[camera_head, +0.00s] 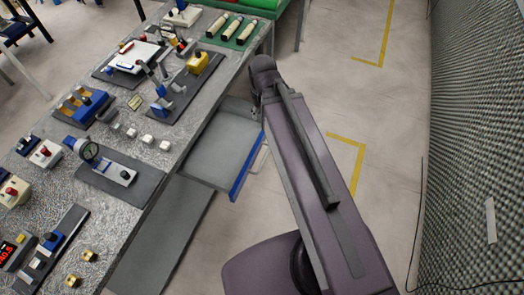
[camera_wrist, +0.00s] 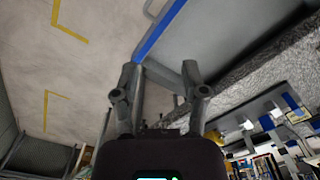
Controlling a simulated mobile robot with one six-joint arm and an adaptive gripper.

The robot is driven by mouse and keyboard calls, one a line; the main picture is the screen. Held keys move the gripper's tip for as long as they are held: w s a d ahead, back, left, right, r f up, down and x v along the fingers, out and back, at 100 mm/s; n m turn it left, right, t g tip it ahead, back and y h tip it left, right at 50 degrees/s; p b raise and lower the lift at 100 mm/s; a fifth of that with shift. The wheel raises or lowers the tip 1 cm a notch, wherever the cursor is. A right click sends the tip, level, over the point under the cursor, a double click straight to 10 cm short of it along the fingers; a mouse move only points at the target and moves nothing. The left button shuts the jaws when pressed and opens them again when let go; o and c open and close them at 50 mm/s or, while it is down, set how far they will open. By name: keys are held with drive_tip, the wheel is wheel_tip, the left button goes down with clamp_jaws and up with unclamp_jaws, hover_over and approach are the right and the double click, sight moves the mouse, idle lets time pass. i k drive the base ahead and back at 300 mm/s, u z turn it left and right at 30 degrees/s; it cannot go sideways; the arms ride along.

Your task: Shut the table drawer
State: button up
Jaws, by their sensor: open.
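The table drawer (camera_head: 222,145) is pulled out from the right side of the long table (camera_head: 150,205). It is a shallow grey tray with a blue front (camera_head: 244,172) and a pale bar handle (camera_head: 260,158). In the wrist view the blue front (camera_wrist: 162,30) runs diagonally beyond the fingers, with the grey drawer inside (camera_wrist: 225,30) to its right. My gripper (camera_wrist: 160,72) is open, with nothing seen between its fingers. The left fingertip overlaps the blue front's lower end in the picture; I cannot tell whether they touch. In the head view my arm hides the gripper.
The tabletop carries several devices on dark mats, such as a gauge (camera_head: 88,151) and white blocks (camera_head: 147,139). A green tray with cylinders (camera_head: 233,29) is at the far end. Open floor with yellow marks (camera_head: 345,140) lies right of the drawer, up to a foam wall (camera_head: 480,130).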

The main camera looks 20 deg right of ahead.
sight(224, 155)
drive_tip(key=z, duration=0.4)
drive_tip(key=k, duration=1.45)
drive_tip(key=u, duration=0.25)
drive_tip(key=i, duration=1)
drive_tip(key=u, duration=0.05)
